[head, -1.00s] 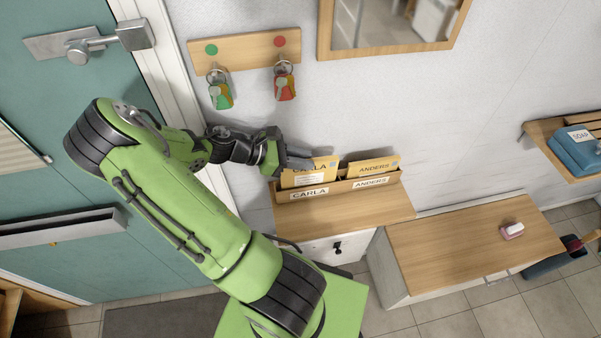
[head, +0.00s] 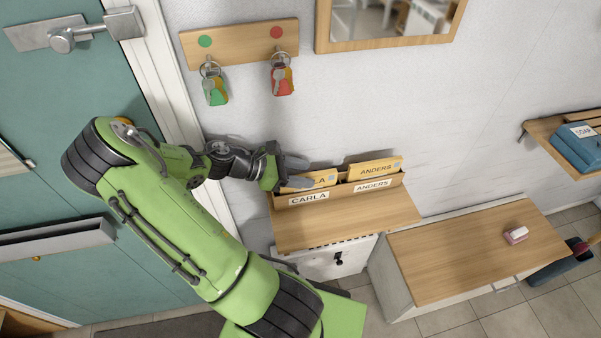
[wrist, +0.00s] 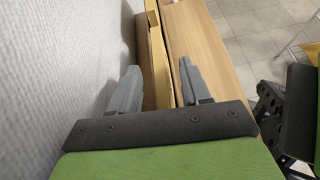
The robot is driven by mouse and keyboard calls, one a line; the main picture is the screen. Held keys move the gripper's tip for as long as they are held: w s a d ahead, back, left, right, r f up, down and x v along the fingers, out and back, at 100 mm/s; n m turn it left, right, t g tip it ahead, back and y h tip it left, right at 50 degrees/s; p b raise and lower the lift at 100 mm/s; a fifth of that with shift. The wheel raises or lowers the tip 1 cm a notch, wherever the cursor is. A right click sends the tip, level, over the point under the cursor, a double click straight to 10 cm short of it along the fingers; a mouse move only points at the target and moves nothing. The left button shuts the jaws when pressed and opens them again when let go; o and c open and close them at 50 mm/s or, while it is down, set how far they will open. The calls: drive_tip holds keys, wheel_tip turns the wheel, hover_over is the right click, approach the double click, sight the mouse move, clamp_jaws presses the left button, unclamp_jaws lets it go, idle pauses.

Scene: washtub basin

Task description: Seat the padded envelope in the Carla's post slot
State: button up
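The padded envelope (head: 324,178), yellow and marked CARLA, stands in the slot of the wooden post holder (head: 345,194) behind the CARLA label (head: 309,198). Only its upper part shows above the front panel, and my gripper hides the start of its name. My gripper (head: 297,173) is at the envelope's left end, just above the holder. In the wrist view my gripper (wrist: 160,88) has its two fingers wide apart, with the holder and a yellow envelope edge (wrist: 160,62) between them. The fingers appear clear of the envelope. The envelope's bottom is hidden.
An ANDERS envelope (head: 375,169) stands in the right slot behind the ANDERS label (head: 373,186). The wall is close behind the holder. Key sets (head: 214,88) hang above from a wooden rack (head: 240,43). A low cabinet (head: 475,250) is at the right.

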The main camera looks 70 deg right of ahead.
drive_tip(key=p+v, duration=0.1)
drive_tip(key=v, duration=0.6)
drive_tip(key=shift+w+r, duration=0.15)
drive_tip(key=shift+w, duration=0.05)
drive_tip(key=w+a+r+m+t+y, duration=0.25)
drive_tip(key=w+a+t, duration=0.2)
drive_tip(key=a, duration=0.35)
drive_tip(key=w+a+r+m+t+y, duration=0.1)
drive_tip(key=w+a+r+t, duration=0.2)
drive_tip(key=a+t, duration=0.35)
drive_tip(key=s+a+r+m+t+y, duration=0.1)
drive_tip(key=a+r, duration=0.3)
drive_tip(key=a, duration=0.4)
drive_tip(key=s+a+r+t+y, duration=0.1)
drive_tip(key=s+a+r+t, duration=0.2)
drive_tip(key=a, duration=0.5)
drive_tip(key=shift+s+r+m+t+y, duration=0.25)
drive_tip(key=shift+r+m+t+y, duration=0.1)
drive_tip(key=shift+r+t, duration=0.5)
